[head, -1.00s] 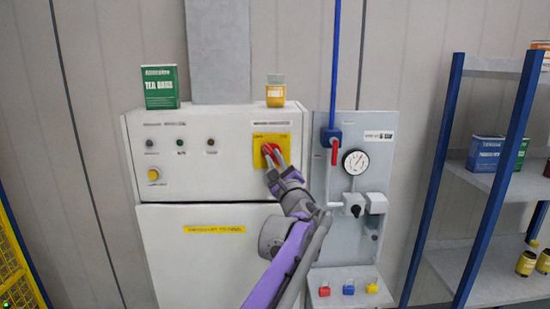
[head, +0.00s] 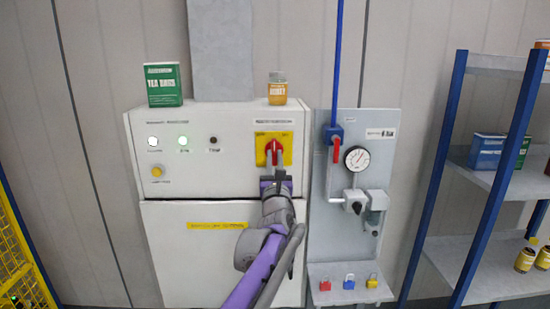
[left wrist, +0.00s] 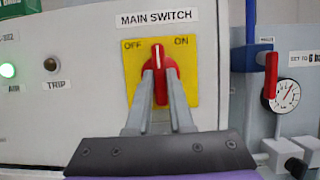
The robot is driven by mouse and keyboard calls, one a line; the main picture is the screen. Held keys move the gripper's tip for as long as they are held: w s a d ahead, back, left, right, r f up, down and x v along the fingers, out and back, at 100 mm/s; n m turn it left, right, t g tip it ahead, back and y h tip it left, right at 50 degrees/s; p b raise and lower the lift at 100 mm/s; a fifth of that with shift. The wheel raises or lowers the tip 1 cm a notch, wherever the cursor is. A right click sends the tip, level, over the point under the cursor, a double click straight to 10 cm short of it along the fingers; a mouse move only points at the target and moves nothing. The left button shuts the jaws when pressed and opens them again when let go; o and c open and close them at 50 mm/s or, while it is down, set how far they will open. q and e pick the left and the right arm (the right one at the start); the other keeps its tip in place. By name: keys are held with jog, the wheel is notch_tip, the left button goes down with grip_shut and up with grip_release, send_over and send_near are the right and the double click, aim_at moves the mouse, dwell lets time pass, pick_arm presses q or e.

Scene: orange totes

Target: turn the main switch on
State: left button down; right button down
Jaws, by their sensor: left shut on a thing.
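The main switch is a red rotary knob (head: 274,150) on a yellow plate (head: 286,141) at the upper right of a white cabinet. In the left wrist view the knob (left wrist: 163,69) stands about upright, its white mark between the OFF and ON labels. My left gripper (head: 273,163) is shut on the knob from below; its two grey fingers (left wrist: 160,90) sit on either side of it. My right gripper is not in view.
On the white cabinet (head: 220,180), a white lamp (head: 153,141) and a green lamp (head: 183,141) are lit; the TRIP lamp (head: 214,140) is dark. A green tin (head: 163,85) and a jar (head: 277,90) stand on top. A grey panel with a gauge (head: 356,158) and red lever (head: 336,151) is close on the right.

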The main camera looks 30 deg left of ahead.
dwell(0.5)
pick_arm(q)
jog(key=c, duration=0.8)
grip_release()
jog(key=b+v, duration=0.1)
jog(key=v, duration=0.9)
jog(key=shift+s+b, duration=0.4)
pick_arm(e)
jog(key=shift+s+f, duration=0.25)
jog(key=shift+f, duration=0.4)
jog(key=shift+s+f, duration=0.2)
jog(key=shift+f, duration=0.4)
pick_arm(q)
jog(key=shift+d+f, duration=0.1)
jog(key=shift+f, duration=0.05)
